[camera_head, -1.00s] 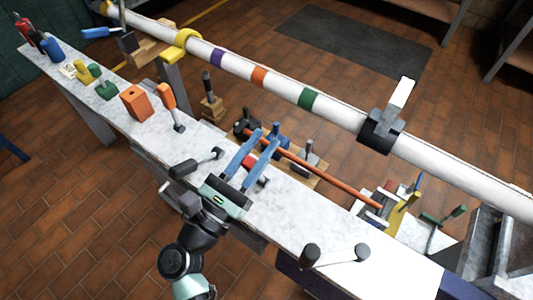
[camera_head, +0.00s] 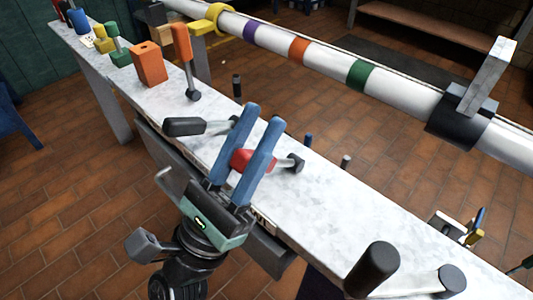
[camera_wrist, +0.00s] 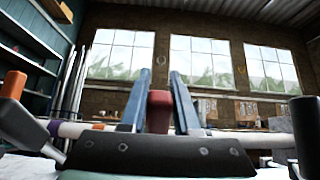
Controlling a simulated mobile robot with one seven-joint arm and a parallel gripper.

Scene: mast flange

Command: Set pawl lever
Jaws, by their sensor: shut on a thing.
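A lever with a red handle (camera_head: 240,160) and a grey arm ending in a dark knob (camera_head: 293,164) lies low over the white bench. My gripper (camera_head: 263,117), with two long blue fingers, is shut on the red handle; the fingertips reach past it. In the wrist view the red handle (camera_wrist: 158,110) stands between the blue fingers (camera_wrist: 157,78). A black-handled lever (camera_head: 184,126) lies just left of the fingers. An orange-handled lever (camera_head: 181,45) stands further back. Which one is the pawl lever is not marked.
The white bench (camera_head: 340,205) runs diagonally. Another black-handled lever (camera_head: 371,268) stands at its near right. An orange block (camera_head: 147,64) and green piece (camera_head: 118,50) are at the far left. A white mast (camera_head: 400,95) with coloured bands and a black collar (camera_head: 460,118) runs behind.

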